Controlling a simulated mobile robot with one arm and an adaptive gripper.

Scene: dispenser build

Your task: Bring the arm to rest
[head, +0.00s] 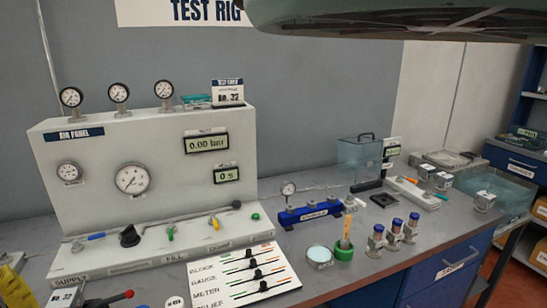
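I cannot make out my gripper or its fingertips in the head view, so its state and anything in it are hidden from me. The bench (375,282) holds a light grey air panel (85,170) with dials, levers and two displays, reading 0.00 bar and 0 s. A blue manifold block (310,214) with a small gauge stands right of the panel.
A large green-grey body (400,18) hangs across the top right; I cannot tell what it is. Three blue-capped vials (394,236), a green cup (344,250) and a round dish (319,256) stand near the front. A clear box (360,155) stands behind.

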